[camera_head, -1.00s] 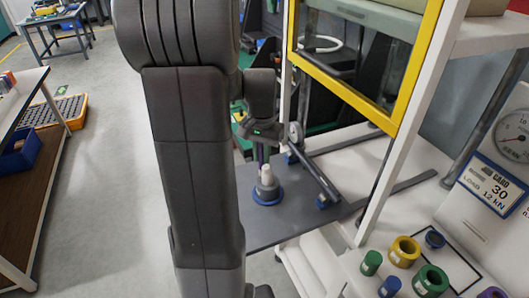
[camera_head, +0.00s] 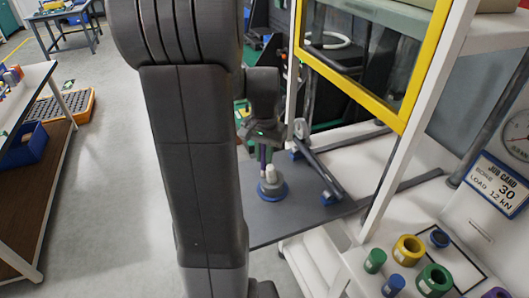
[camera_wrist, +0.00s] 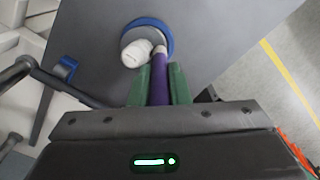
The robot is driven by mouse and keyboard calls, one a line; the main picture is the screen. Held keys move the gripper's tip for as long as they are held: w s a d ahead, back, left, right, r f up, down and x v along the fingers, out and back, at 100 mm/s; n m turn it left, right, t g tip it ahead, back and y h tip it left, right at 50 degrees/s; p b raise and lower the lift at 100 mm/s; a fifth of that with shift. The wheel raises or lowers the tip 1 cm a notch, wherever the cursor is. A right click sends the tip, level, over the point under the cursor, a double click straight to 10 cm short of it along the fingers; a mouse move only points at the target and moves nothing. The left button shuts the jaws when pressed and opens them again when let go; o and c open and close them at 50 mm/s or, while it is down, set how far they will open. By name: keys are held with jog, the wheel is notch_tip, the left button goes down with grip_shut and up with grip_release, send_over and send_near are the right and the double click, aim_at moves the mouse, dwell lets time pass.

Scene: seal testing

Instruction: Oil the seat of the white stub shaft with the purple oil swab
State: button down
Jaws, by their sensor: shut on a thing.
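The white stub shaft (camera_head: 270,173) stands upright on the dark grey plate, its grey collar ringed by a blue base (camera_head: 272,196). In the wrist view the shaft (camera_wrist: 135,54) shows from above, with its collar and blue ring (camera_wrist: 168,30) beyond it. My gripper (camera_wrist: 159,74), with green fingers, is shut on the purple oil swab (camera_wrist: 159,88). The swab's pale tip (camera_wrist: 160,50) is beside the shaft, at its right in the wrist view, over or against the collar; I cannot tell if it touches. In the head view the swab (camera_head: 263,154) is just behind the shaft.
A dark lever (camera_head: 318,170) with blue feet lies right of the shaft on the plate (camera_head: 300,220). A yellow-framed guard (camera_head: 375,95) stands above. Coloured rings, including a yellow one (camera_head: 408,250), sit on the white bench at front right.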

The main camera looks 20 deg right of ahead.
jog(key=shift+r, duration=0.15)
jog(key=shift+s, duration=0.1)
dwell(0.4)
jog(key=shift+s+a, duration=0.1)
jog(key=shift+s, duration=0.3)
jog(key=shift+s+d, duration=0.2)
jog(key=shift+s, duration=0.25)
jog(key=shift+s, duration=0.15)
